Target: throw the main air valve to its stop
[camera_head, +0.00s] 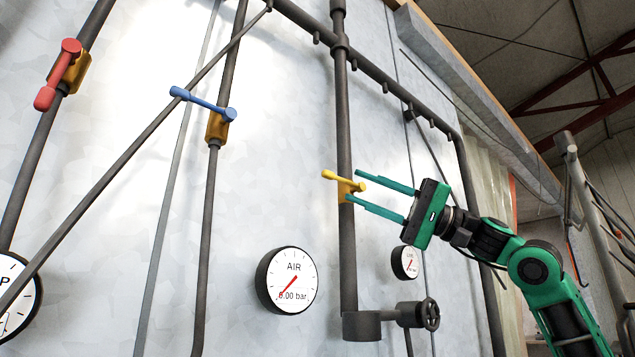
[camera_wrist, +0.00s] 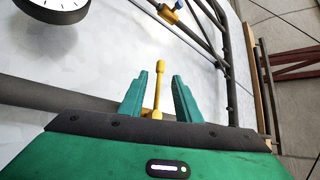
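A yellow valve lever (camera_head: 333,176) sits on a dark upright pipe (camera_head: 346,240), right of and above the round AIR gauge (camera_head: 287,280). I take it as the main air valve, though no label on it can be read. The lever lies across the pipe, pointing left and slightly up. My gripper (camera_head: 354,185) is at the valve from the right, with its two teal fingers apart. In the wrist view the yellow lever (camera_wrist: 158,88) stands between the open fingers (camera_wrist: 160,78), with a gap on each side. The AIR gauge has a red needle; its first digit is unclear.
A blue lever (camera_head: 203,104) and a red lever (camera_head: 57,75) sit on other pipes to the left. A diagonal pipe (camera_head: 130,145) crosses the left side. A smaller gauge (camera_head: 405,262) and a handwheel (camera_head: 429,314) are below my gripper. The pale wall (camera_head: 270,150) stands close behind.

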